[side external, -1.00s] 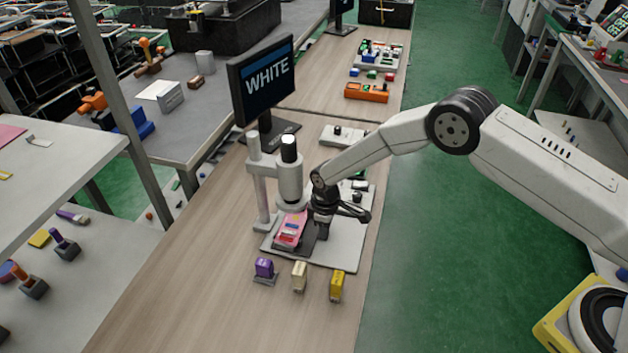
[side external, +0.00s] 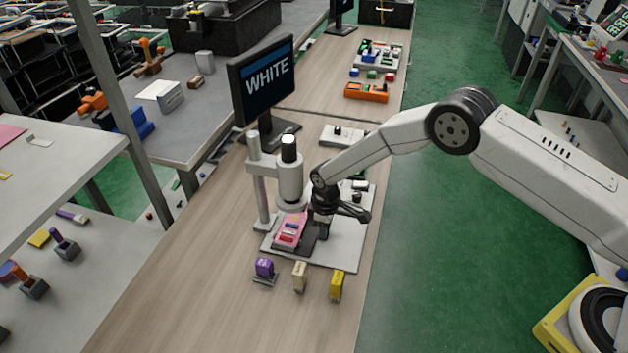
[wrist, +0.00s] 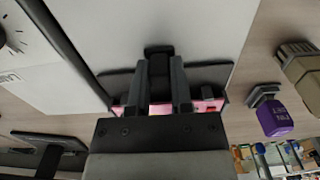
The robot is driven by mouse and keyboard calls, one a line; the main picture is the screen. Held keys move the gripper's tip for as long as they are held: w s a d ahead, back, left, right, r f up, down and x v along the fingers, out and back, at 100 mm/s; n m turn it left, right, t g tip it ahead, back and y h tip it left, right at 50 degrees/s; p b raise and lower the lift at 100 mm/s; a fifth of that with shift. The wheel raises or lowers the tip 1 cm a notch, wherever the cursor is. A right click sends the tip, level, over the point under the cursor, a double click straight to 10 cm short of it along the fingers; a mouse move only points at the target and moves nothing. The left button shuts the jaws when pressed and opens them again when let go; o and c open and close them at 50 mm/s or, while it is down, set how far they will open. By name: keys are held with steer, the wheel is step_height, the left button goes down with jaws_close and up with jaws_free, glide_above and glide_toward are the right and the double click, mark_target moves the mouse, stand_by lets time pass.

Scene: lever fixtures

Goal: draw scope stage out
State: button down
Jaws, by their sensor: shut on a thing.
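The scope (side external: 290,180) is a pale upright cylinder with a black top, held on a post over a light base plate (side external: 345,250). Its stage (side external: 309,241) is a dark flat plate low under the scope, with a pink board (side external: 290,232) lying on it. My gripper (side external: 323,232) is down at the stage's right side. In the wrist view my fingers (wrist: 160,85) are closed around a dark upright block (wrist: 158,62), seemingly the stage's handle. The pink board (wrist: 208,105) shows partly behind the fingers; the rest of it is hidden.
Purple (side external: 264,267), cream (side external: 300,275) and yellow (side external: 336,285) blocks stand in front of the base plate. A monitor (side external: 263,82) reading "WHITE" stands behind the scope. The wooden bench is clear at the front left.

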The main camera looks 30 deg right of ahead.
steer(key=shift+s, duration=0.1)
steer(key=shift+s+d, duration=4)
steer(key=shift+d, duration=0.1)
steer(key=c, duration=0.5)
jaws_free()
steer(key=shift+r, duration=0.15)
steer(key=shift+w+r, duration=0.1)
steer(key=shift+r, duration=0.35)
step_height(320, 180, up, 7)
steer(key=shift+f, duration=0.2)
